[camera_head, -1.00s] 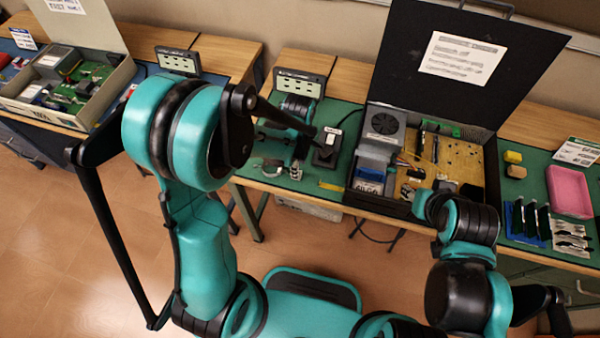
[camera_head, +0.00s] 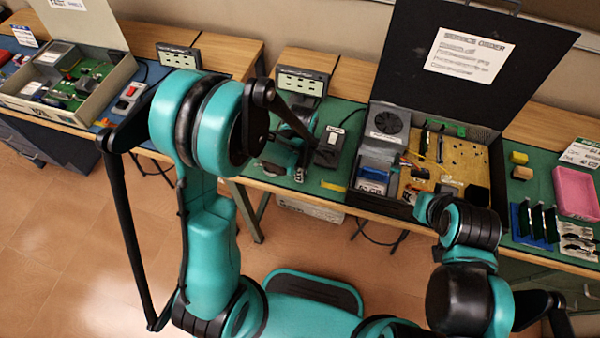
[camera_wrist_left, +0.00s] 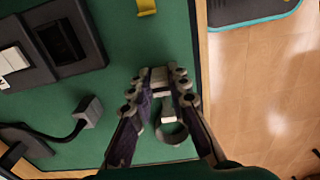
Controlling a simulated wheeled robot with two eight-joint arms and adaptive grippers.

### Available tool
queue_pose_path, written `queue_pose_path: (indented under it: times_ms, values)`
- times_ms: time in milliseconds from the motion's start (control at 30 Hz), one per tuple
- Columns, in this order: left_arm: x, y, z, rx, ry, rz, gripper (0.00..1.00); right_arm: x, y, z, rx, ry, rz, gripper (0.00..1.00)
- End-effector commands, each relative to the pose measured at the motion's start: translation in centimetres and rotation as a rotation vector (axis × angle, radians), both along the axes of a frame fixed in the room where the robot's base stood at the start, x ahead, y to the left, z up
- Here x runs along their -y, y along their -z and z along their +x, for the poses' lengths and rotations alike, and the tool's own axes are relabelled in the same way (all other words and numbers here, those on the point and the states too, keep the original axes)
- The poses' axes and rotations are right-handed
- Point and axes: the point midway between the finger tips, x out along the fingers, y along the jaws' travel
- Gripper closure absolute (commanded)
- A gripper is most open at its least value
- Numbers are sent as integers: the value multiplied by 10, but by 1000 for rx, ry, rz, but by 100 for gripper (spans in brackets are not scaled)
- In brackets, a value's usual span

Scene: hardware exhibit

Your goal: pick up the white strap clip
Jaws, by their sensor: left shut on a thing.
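The white strap clip (camera_wrist_left: 164,94) shows in the left wrist view as a pale piece between the fingertips of my left gripper (camera_wrist_left: 161,88). A grey ring (camera_wrist_left: 173,133) shows just below it, between the fingers. My left gripper is shut on the clip, low over the green mat; I cannot tell whether the clip touches the mat. In the head view my left gripper (camera_head: 299,174) is at the front of the middle table, partly hidden by my arm, and the clip is too small to make out. My right gripper cannot be made out.
A dark device with a light switch (camera_head: 331,146) stands right of my left gripper; a grey block (camera_wrist_left: 89,111) on a cable shows in the wrist view. A yellow strip (camera_head: 334,186) lies near the table edge. An open black case (camera_head: 460,90) stands further right.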

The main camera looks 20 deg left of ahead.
Motion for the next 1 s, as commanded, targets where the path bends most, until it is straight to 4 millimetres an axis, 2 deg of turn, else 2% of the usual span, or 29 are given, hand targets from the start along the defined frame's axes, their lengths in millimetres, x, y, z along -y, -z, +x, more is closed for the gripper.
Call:
queue_pose_path:
  times_ms: [267, 467, 800, 1000]
  values:
    - [0, -11, 0, 0, 0, 0, 96, 0, -5, 0, 0, 0, 0, 60]
    - [0, -46, 0, 0, 0, 0, 96, 0, -21, 0, 0, 0, 0, 60]
    - [74, -89, -24, 0, 7, 0, 96, 0, -41, 0, 0, 0, 0, 60]
    - [101, -105, -33, 0, 3, 0, 96, 0, -47, 0, 0, 0, 0, 60]
